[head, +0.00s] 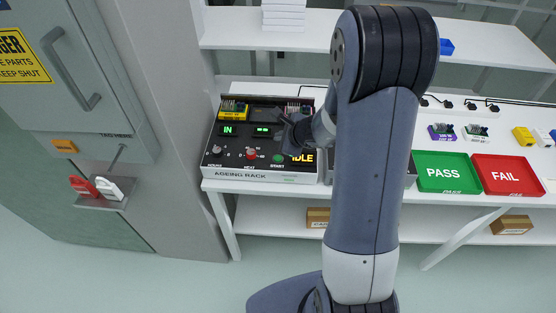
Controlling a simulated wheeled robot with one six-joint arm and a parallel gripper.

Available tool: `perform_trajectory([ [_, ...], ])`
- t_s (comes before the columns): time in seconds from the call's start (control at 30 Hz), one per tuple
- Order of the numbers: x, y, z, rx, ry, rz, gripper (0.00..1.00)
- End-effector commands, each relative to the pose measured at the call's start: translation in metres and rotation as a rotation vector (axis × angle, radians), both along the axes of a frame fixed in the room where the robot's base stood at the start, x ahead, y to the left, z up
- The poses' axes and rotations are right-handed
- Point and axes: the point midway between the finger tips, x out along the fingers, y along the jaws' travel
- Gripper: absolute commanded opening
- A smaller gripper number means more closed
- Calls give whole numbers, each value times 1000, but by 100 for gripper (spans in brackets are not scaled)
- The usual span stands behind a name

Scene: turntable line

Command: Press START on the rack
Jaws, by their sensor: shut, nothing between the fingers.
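The ageing rack (240,175) stands on the white bench, left of my arm. Its black panel has a grey HOURS knob (216,149), a red HEAT knob (251,154) and a green START button (278,158) along the front. Two small green displays are lit, the left one reading "IN", and yellow text reads "IDLE". My gripper (283,132) is shut and empty over the rack's panel, behind the START button in the picture. I cannot tell its height above the panel. The START button is in plain sight; my arm hides the rack's right side.
A green PASS tray (446,187) and a red FAIL tray (508,189) lie on the bench at right. Small boards (441,132) and yellow blocks (522,137) sit behind them. A grey cabinet (75,75) stands at left. A shelf (260,40) runs above the bench.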

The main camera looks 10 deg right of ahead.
Motion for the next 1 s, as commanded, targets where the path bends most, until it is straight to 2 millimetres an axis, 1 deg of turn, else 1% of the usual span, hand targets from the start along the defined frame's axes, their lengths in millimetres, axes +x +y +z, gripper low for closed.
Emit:
perform_trajectory([
  [0.03,0,0,-13,0,2,1,0],
  [0.2,0,0,-39,1,3,-1,0],
  [0.4,0,0,-59,0,0,0,0],
  [0.57,0,0,-65,0,1,1,0],
  [1.0,0,0,-64,0,1,1,0],
])
